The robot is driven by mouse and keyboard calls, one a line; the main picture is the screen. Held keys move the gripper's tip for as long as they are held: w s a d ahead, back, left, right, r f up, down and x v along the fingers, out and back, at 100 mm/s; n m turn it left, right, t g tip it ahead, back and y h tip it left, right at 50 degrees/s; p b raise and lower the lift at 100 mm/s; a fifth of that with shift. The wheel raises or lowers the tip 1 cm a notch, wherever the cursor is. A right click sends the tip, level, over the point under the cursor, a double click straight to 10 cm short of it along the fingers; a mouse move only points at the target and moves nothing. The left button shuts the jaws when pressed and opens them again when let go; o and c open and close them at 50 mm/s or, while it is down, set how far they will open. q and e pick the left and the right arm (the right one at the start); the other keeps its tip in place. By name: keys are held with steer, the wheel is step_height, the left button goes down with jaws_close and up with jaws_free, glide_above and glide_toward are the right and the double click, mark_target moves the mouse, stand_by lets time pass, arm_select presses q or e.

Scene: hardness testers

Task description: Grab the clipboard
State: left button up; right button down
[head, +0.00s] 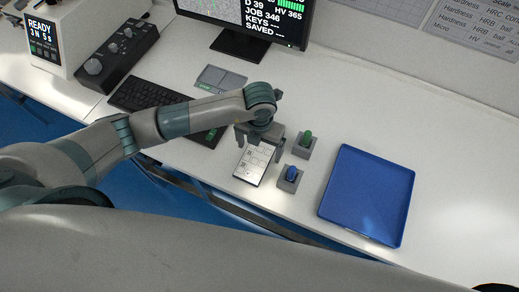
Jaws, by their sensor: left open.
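The clipboard (251,167) looks like a small pale board with dark print, lying on the white bench in the middle of the head view. My left gripper (259,146) is over its far end, with its fingers pointing down and apart. The gripper hides the far end of the clipboard. I cannot tell whether the fingers touch it. My right gripper is not in view.
A grey block with a blue knob (291,174) and one with a green knob (306,140) stand close right of the clipboard. A blue tray (368,190) lies further right. A keyboard (148,94), control box (117,54) and monitor (250,22) stand behind.

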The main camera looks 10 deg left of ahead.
mark_target(260, 151)
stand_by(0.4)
arm_select(q)
steer(key=c, duration=1.3)
steer(key=shift+r+b, duration=1.55)
steer(key=shift+r, duration=3.5)
